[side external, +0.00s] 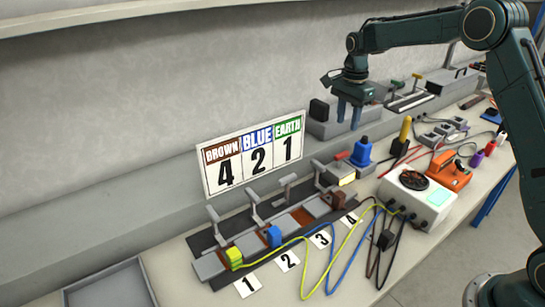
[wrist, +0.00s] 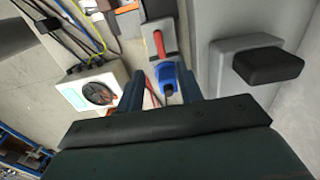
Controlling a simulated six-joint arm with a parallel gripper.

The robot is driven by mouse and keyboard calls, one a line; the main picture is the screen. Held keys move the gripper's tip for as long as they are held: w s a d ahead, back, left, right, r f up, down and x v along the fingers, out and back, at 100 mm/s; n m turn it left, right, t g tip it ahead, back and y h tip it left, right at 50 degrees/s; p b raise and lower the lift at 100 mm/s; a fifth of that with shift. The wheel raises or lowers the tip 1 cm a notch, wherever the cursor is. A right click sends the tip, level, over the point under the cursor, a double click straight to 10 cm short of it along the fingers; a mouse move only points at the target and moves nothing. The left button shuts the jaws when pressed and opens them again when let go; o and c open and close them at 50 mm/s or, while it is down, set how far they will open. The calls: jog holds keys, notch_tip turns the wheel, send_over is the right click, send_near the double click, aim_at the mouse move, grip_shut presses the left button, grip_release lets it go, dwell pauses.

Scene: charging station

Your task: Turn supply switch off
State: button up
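No label in view names the supply switch. A grey box with a black knob or handle (side external: 318,110) stands by the wall; the black handle (wrist: 268,65) is at the right in the wrist view. A red-handled lever (side external: 342,156) sits on a small pale box nearer the numbered row, and the red handle (wrist: 158,44) shows at upper middle in the wrist view. My gripper (side external: 349,122) is open and empty, with its fingers pointing down beside the grey box. In the wrist view my gripper (wrist: 160,76) has its fingers apart, with the blue-topped object between them in the picture.
The blue-topped object (side external: 361,151) stands below my gripper. A white meter box (side external: 416,197) and an orange device (side external: 449,172) are to the right. Yellow, blue and black cables run along the bench front. A sign (side external: 252,154) leans behind the numbered levers. An empty tray (side external: 108,287) is at lower left.

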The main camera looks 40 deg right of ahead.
aim_at(342, 153)
notch_tip(342, 153, down, 11)
jog(key=shift+r, duration=0.15)
dwell(0.4)
grip_shut()
